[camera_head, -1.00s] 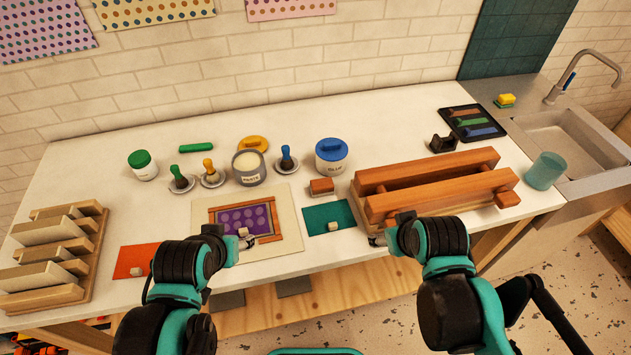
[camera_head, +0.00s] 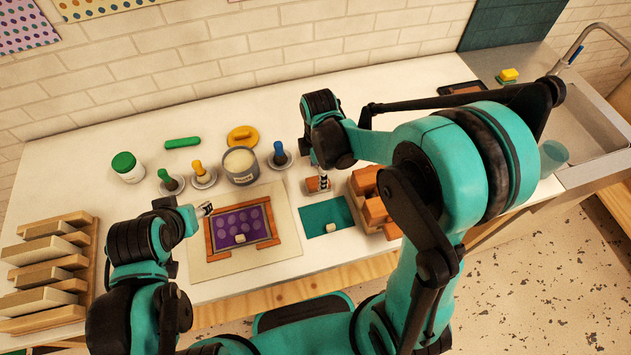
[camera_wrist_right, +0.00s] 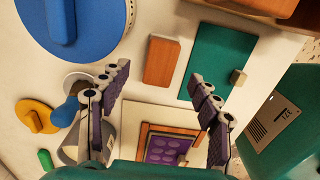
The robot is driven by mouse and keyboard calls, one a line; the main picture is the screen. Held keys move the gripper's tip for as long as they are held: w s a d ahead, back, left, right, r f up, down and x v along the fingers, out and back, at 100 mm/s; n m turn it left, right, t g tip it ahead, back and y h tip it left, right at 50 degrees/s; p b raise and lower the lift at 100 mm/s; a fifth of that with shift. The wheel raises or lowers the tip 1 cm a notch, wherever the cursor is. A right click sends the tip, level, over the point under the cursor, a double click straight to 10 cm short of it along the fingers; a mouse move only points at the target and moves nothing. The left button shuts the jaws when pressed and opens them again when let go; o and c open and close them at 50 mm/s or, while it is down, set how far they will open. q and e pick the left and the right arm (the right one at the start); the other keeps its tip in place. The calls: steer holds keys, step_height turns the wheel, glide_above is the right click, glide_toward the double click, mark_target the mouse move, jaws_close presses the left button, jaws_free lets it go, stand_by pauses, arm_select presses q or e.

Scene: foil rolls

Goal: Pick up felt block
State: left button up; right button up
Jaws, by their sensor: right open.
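The felt block, a small brown-orange block (camera_head: 312,186), lies on the white table between the grey pot and the teal sheet. In the right wrist view the block (camera_wrist_right: 161,62) shows ahead, between the lines of the spread fingers. My right gripper (camera_head: 323,180) is above the block, pointing down and partly hiding it. In its wrist view the gripper (camera_wrist_right: 158,76) is open, with nothing between the fingers. Whether the fingers touch the block cannot be told. My left gripper (camera_head: 205,209) hovers by the left edge of the framed purple panel (camera_head: 225,220); its fingers are too small to read.
Behind stand a grey pot (camera_head: 241,178) and a blue-handled tool (camera_head: 279,150). A blue-lidded tub (camera_wrist_right: 65,25) shows close by in the wrist view. A teal sheet (camera_head: 318,214) with a cream cube (camera_head: 331,227) lies in front. Wooden bars (camera_head: 366,179) stand right, partly behind my arm.

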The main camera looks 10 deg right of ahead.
step_height(320, 180, down, 6)
steer(key=shift+r+b, duration=0.2)
steer(key=shift+b, duration=0.6)
steer(key=c, duration=1.3)
